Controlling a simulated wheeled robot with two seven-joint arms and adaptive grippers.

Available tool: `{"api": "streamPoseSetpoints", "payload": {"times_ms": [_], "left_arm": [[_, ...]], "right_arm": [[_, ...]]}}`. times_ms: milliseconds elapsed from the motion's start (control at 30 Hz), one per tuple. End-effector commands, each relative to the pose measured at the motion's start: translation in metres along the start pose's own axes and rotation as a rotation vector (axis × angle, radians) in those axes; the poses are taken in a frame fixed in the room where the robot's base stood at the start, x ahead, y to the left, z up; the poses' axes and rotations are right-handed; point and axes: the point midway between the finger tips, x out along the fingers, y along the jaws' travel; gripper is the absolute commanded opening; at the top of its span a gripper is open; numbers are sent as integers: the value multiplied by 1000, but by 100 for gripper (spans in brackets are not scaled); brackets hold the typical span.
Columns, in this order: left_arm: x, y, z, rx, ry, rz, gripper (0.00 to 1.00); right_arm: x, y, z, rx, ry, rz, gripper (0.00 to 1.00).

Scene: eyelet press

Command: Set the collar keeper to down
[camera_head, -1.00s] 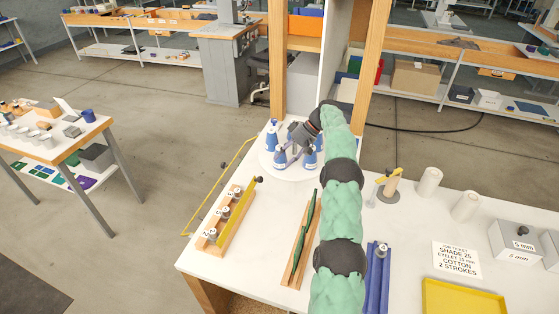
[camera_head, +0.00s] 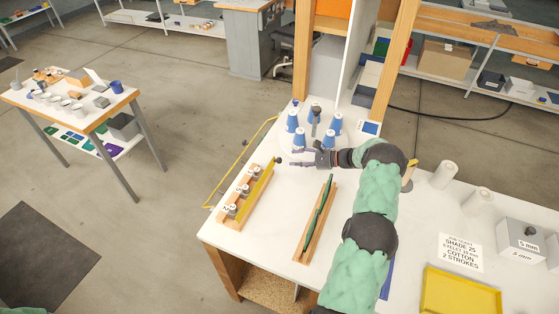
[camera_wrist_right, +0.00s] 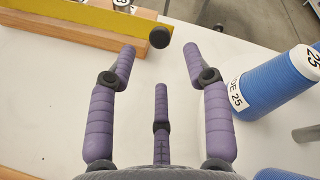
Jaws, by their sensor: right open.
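The collar keeper appears to be the yellow bar (camera_head: 263,182) along the right side of a wooden rack (camera_head: 228,220) with several numbered metal collars (camera_head: 238,197). A black knob (camera_head: 277,160) is at its far end. The right wrist view also shows the yellow bar (camera_wrist_right: 75,17) and the black knob (camera_wrist_right: 160,37). I cannot tell whether the keeper is raised or lowered. My right gripper (camera_head: 293,158) is open and empty, pointing left at the knob. In its wrist view, the knob is just beyond the spread purple fingers (camera_wrist_right: 160,62), apart from them. My left gripper is out of view.
Blue thread cones (camera_head: 292,122) stand close behind the right gripper; one, labelled 25, is at right in the wrist view (camera_wrist_right: 275,85). A wooden tray with a green tool (camera_head: 318,215) lies in front. A thin yellow rail (camera_head: 243,158) runs beyond the table's left edge.

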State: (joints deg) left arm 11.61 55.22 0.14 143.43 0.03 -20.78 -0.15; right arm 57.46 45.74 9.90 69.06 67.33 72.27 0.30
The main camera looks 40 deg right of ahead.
Motion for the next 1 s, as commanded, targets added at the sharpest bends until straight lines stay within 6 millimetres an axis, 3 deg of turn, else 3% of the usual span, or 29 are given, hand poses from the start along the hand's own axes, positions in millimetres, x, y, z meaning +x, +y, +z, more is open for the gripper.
{"api": "streamPoseSetpoints", "payload": {"times_ms": [200, 400, 600, 867, 1000], "left_arm": [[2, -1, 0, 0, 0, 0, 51], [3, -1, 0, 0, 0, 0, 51], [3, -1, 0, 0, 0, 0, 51], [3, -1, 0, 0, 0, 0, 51], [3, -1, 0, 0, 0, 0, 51]], "right_arm": [[41, 0, 0, -3, -2, 2, 50], [68, 0, 0, -5, -2, 2, 50], [79, 0, 0, -4, 0, 1, 50], [80, 0, 0, -4, 0, 1, 50], [80, 0, 0, -5, 0, 1, 16]]}}
